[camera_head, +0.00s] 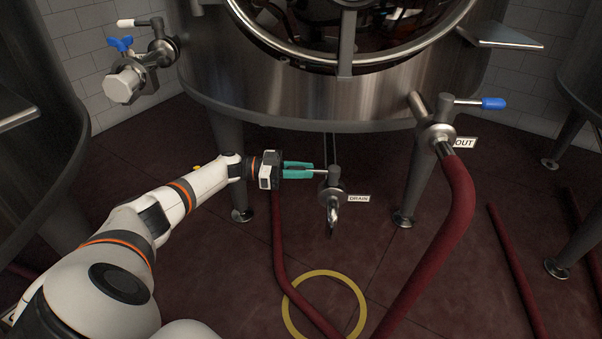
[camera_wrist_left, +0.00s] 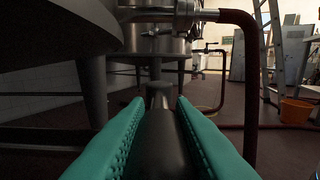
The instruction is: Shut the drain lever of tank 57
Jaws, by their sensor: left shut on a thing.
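The drain valve (camera_head: 331,192) hangs low under the front of the steel tank (camera_head: 290,95), beside a DRAIN label (camera_head: 359,198). Its lever (camera_head: 320,171) points left from the valve, toward my left gripper (camera_head: 305,170). The teal fingers are shut on the lever's handle. In the left wrist view the dark handle (camera_wrist_left: 160,135) lies lengthwise between the fingers of the left gripper (camera_wrist_left: 160,110). Most of the handle is hidden by the fingers in the head view. No tank number is readable. My right gripper is out of view.
The OUT valve (camera_head: 440,130) has a blue-tipped lever and a red hose (camera_head: 452,215) running down to the floor. A yellow ring (camera_head: 287,310) is on the floor below the drain. Tank legs (camera_head: 417,178) stand nearby. An orange bucket (camera_wrist_left: 295,110) is farther off.

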